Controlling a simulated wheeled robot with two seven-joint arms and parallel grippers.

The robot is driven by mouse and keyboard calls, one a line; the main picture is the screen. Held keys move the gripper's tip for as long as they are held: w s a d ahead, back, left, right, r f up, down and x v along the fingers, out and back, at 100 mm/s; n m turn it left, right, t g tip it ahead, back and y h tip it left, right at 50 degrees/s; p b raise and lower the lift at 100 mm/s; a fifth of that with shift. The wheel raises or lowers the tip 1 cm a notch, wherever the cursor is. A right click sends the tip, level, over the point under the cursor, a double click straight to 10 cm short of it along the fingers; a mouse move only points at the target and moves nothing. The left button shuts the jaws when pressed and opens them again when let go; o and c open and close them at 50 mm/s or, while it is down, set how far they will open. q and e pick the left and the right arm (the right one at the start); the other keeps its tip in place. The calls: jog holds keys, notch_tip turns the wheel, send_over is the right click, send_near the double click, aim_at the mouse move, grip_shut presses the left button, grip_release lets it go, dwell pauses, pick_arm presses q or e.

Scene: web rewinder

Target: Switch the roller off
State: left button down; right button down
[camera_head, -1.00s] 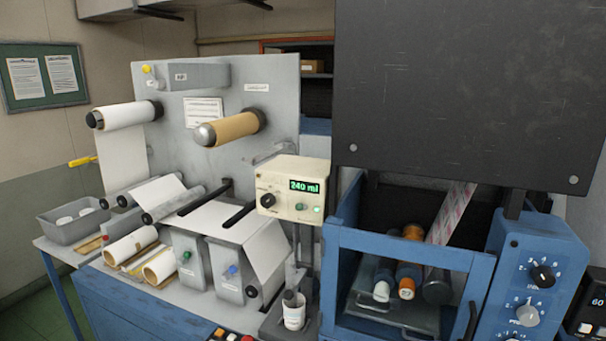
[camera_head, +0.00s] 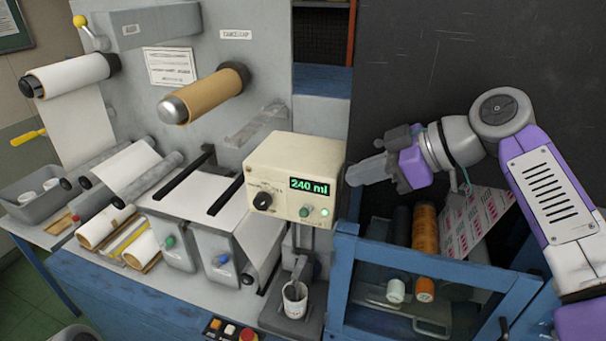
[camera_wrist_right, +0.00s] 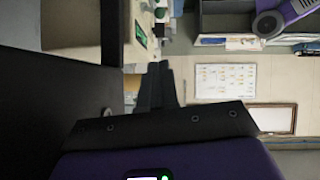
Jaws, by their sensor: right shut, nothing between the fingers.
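A cream control box (camera_head: 294,178) stands in the middle of the head view. It has a lit green display (camera_head: 309,187) reading 240 ml, a black knob (camera_head: 262,201), a green button (camera_head: 304,212) and a small lit green lamp. Part of the box with its green display (camera_wrist_right: 141,33) shows in the right wrist view. My right gripper (camera_head: 353,177) is shut and empty, pointing left just beside the box's right edge; I cannot tell whether they touch. The gripper also shows in the wrist view (camera_wrist_right: 156,68). My left gripper is not in view.
A brown roll (camera_head: 207,93) and a white roll (camera_head: 70,74) sit on the grey machine at left. A blue frame (camera_head: 405,254) with rollers lies below my right arm. A button panel (camera_head: 231,329) is at the bottom edge. A black panel (camera_head: 450,60) stands behind the arm.

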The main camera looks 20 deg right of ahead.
send_over(306, 211)
jog(key=s+d, duration=0.1)
jog(key=s, duration=0.1)
notch_tip(306, 211, down, 5)
jog(key=shift+w+d+f+b, duration=0.1)
jog(key=shift+f+b, duration=0.25)
jog(key=shift+f, duration=0.3)
jog(key=shift+w+d+f+b, duration=0.1)
jog(key=shift+f+b, duration=0.25)
jog(key=shift+f, duration=0.25)
jog(key=shift+w+f, duration=0.15)
jog(key=shift+f, duration=0.5)
